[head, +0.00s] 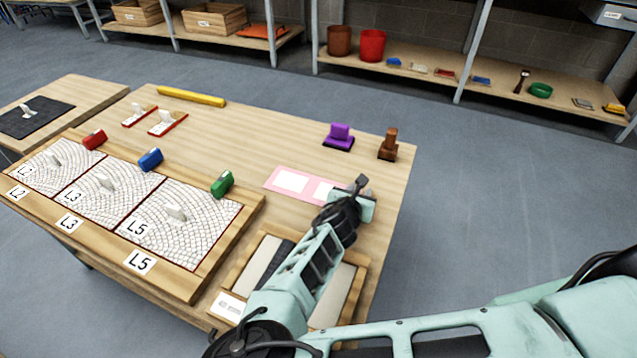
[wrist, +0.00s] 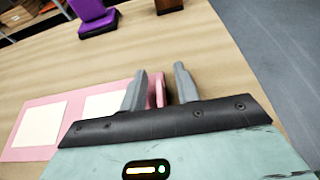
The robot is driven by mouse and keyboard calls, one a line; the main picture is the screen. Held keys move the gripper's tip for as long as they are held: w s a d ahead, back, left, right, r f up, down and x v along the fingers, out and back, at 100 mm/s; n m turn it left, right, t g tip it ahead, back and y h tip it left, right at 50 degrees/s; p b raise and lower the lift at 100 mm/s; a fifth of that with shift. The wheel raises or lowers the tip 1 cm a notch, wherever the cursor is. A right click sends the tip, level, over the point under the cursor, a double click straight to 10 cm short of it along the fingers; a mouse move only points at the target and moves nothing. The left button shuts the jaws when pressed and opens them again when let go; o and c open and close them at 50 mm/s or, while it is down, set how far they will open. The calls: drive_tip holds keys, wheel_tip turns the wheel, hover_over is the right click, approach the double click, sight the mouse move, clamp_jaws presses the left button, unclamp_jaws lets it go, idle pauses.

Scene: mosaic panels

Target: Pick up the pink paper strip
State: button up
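The pink paper strip (head: 311,186) lies flat on the wooden table, with pale squares on it. Its right end is hidden by my gripper in the head view. In the wrist view the strip (wrist: 73,112) reaches in from the left. A small upright pink tab (wrist: 158,90) stands between my fingers; whether it joins the strip is hidden. My gripper (wrist: 161,82) is open at the strip's right end, one grey finger on each side of the tab. The left finger is close to the tab, and a gap shows to the right finger.
A purple stamp (head: 339,136) and a brown stamp (head: 388,145) stand behind the strip. A wooden frame with patterned panels (head: 112,190) and red, blue and green blocks is at left. A tray (head: 353,298) lies under my arm. The table's right edge is close.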

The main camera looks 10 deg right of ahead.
clamp_jaws()
